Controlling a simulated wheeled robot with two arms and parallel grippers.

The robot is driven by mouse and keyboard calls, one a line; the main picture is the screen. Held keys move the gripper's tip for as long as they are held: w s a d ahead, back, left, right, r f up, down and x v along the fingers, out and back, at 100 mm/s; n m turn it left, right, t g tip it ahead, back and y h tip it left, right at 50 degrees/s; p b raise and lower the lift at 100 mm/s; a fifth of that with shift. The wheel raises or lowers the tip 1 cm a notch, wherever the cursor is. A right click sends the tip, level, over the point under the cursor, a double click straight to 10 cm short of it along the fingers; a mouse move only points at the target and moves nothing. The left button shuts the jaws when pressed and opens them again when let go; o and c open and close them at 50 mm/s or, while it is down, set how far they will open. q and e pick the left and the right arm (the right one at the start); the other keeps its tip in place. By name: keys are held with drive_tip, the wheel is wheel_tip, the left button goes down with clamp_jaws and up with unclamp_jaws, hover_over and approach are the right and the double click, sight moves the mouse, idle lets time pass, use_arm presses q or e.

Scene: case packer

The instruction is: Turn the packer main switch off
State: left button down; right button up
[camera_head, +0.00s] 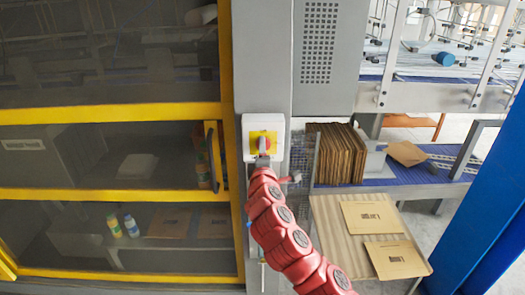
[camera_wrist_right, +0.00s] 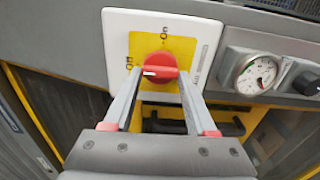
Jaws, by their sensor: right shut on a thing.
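The main switch is a white plate (camera_head: 247,130) with a yellow face and a red knob on the grey column; the plate also shows in the wrist view (camera_wrist_right: 117,25). In the wrist view the red knob (camera_wrist_right: 160,66) has its white mark on the left side, towards the "Off" label; the "On" label is above it. My right gripper (camera_wrist_right: 161,78) has one finger on each side of the knob and is shut on it. In the head view my right gripper (camera_head: 262,160) reaches the knob from below. My left gripper is not in view.
A pressure gauge (camera_wrist_right: 257,75) and a black knob (camera_wrist_right: 306,84) sit right of the switch in the wrist view. The yellow-framed door with a handle (camera_head: 213,155) is on the left. Flat cardboard blanks (camera_head: 338,154) stand on the right, near a blue post (camera_head: 490,220).

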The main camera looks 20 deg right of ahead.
drive_tip(key=o, duration=1.4)
drive_tip(key=shift+a, duration=0.1)
drive_tip(key=shift+s, duration=0.1)
drive_tip(key=p+v, duration=0.7)
drive_tip(key=v, duration=1)
drive_tip(key=shift+s, duration=0.15)
